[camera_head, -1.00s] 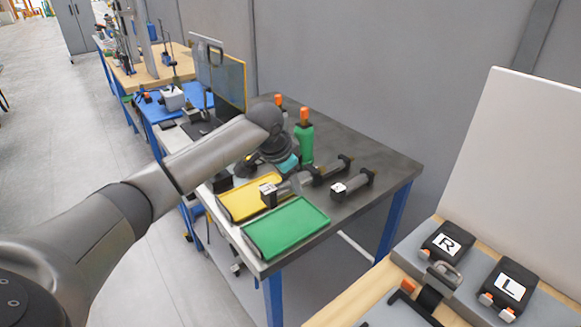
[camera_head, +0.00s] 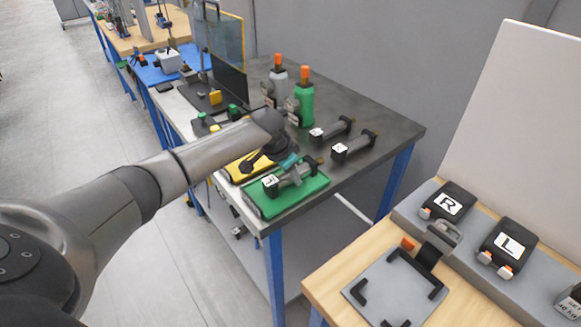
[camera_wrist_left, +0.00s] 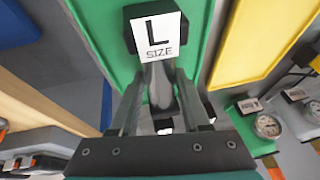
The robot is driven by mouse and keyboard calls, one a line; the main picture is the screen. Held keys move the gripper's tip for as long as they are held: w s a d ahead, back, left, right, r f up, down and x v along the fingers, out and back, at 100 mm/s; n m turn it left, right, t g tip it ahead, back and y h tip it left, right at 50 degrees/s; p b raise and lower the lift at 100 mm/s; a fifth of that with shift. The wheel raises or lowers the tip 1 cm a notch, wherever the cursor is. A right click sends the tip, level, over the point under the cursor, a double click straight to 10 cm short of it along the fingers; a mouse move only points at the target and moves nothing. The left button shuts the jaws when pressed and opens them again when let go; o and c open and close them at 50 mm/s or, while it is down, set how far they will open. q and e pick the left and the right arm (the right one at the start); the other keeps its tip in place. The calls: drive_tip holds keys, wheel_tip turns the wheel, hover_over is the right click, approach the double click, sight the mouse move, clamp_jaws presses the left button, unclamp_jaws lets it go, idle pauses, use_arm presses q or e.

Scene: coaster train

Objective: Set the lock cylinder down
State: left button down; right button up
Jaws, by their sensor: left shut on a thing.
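My left gripper (camera_head: 287,165) is shut on a grey lock cylinder (camera_head: 292,178) with black ends and a white label on one end. The cylinder is over the green tray (camera_head: 266,208); I cannot tell whether it touches it. In the left wrist view the fingers (camera_wrist_left: 160,115) grip the cylinder's grey body (camera_wrist_left: 159,82), and its label reads "L SIZE". The green tray (camera_wrist_left: 103,35) lies beneath it. My right gripper is not in view.
A yellow tray (camera_head: 235,172) lies beside the green one. Two similar cylinders lie on the dark tabletop, one farther left (camera_head: 333,130) and one farther right (camera_head: 355,145). The tabletop's right part is clear.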

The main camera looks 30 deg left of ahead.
use_arm(q)
drive_tip(key=shift+w+r, duration=0.15)
drive_tip(key=shift+r, duration=0.1)
drive_tip(key=c, duration=0.8)
unclamp_jaws()
drive_tip(key=shift+s+f, duration=0.2)
drive_tip(key=shift+f, duration=0.05)
drive_tip(key=o, duration=0.4)
drive_tip(key=shift+o, duration=0.2)
drive_tip(key=shift+r, duration=0.1)
drive_tip(key=p+v, duration=0.2)
drive_tip(key=v, duration=1)
drive_tip(key=shift+p, duration=0.35)
drive_tip(key=shift+d, duration=0.15)
